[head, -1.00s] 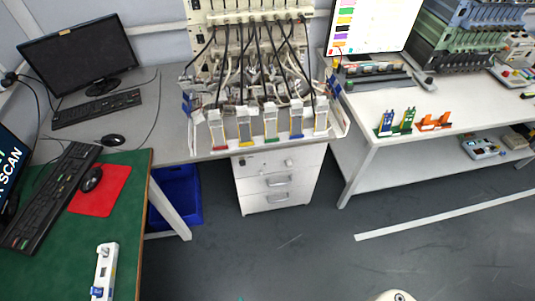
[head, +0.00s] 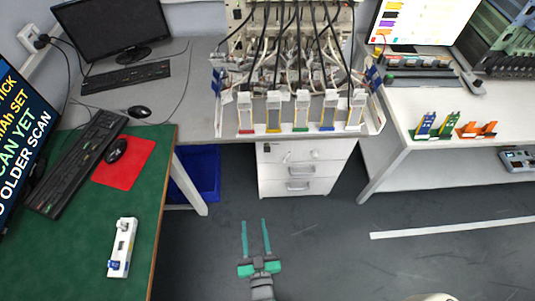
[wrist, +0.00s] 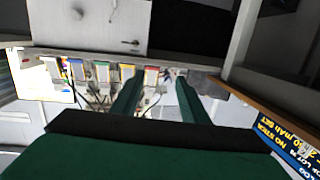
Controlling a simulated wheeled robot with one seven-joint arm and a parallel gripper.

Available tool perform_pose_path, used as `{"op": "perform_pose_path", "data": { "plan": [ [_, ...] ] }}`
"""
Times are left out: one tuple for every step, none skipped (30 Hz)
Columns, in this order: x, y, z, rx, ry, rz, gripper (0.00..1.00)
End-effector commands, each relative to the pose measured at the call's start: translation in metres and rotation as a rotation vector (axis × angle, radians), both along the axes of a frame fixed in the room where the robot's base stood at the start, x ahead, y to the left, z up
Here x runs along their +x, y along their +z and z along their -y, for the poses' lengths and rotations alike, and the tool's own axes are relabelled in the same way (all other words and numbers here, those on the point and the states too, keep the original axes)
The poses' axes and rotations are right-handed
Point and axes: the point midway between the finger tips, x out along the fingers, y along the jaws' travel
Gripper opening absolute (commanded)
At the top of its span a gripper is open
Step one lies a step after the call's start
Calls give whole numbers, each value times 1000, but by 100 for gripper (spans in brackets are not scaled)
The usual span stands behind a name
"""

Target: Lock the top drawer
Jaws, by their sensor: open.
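The white drawer cabinet (head: 330,186) stands under the middle bench. Its top drawer (head: 335,151) looks closed, and small fittings show on its front. Which of them is the lock, and how it is turned, is too small to tell. My gripper (head: 255,222) is open and empty, with two parallel teal fingers, in front of and below the cabinet, apart from it. In the wrist view my gripper (wrist: 157,88) shows both fingers spread, and a white panel (wrist: 105,22) with a dark handle-like fitting lies near the top edge.
The bench above carries a rack with cables and several pouch cells (head: 301,110). A blue bin (head: 205,172) stands left of the cabinet, beside a table leg. The green table (head: 85,225) is at left and a white table (head: 425,155) at right. The floor before the cabinet is clear.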

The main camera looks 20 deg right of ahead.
Motion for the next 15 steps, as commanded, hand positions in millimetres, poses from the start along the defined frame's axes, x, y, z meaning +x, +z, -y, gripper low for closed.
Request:
{"op": "perform_pose_path", "data": {
  "plan": [
    [22, -8, 10, -4, -13, 15, 41],
    [33, -12, 15, -5, -20, 21, 41],
    [48, -18, 21, -8, -27, 30, 41],
    [59, -22, 27, -10, -34, 36, 41],
    [70, -25, 32, -11, -40, 42, 41],
    [85, -29, 41, -14, -48, 51, 41],
    [96, -31, 47, -15, -55, 55, 41],
    [106, -34, 54, -18, -60, 61, 41],
    [120, -36, 63, -21, -66, 66, 41],
    [129, -37, 69, -23, -71, 72, 41],
    [138, -38, 75, -24, -76, 76, 41],
    [148, -40, 83, -27, -82, 80, 41],
    [155, -40, 89, -29, -86, 83, 41],
    [162, -40, 94, -31, -90, 87, 41],
    [169, -41, 100, -33, -94, 89, 41]
  ]
}}
